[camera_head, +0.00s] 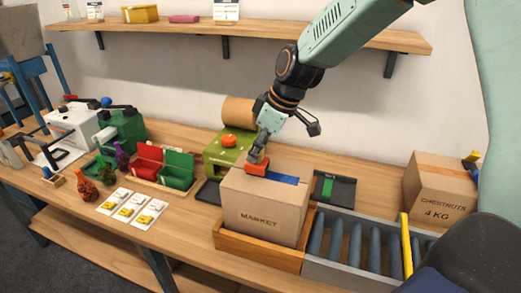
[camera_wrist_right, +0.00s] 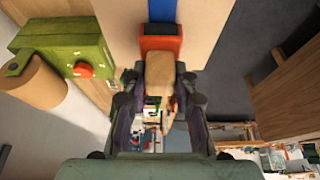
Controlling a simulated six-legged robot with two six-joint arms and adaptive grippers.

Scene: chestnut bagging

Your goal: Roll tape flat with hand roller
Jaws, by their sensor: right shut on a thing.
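A cardboard box marked MARKET (camera_head: 262,205) stands in a wooden tray (camera_head: 262,252), with a strip of blue tape (camera_head: 284,180) on its top. The tape also shows in the right wrist view (camera_wrist_right: 162,10). My right gripper (camera_head: 259,153) is above the left part of the box top, pointing down. It is shut on the hand roller (camera_head: 257,168), whose wooden handle lies between the fingers in the wrist view (camera_wrist_right: 158,72). The orange-red roller head (camera_wrist_right: 160,40) is at the tape's end, seemingly on the box top; exact contact is unclear. My left gripper is out of view.
A green tape machine (camera_head: 222,152) with a brown roll (camera_head: 238,111) stands behind the box. A roller conveyor (camera_head: 345,262) with a yellow bar (camera_head: 406,245) is at right, a CHESTNUTS box (camera_head: 440,185) behind it. Red and green bins (camera_head: 178,170) and label cards (camera_head: 132,208) lie left.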

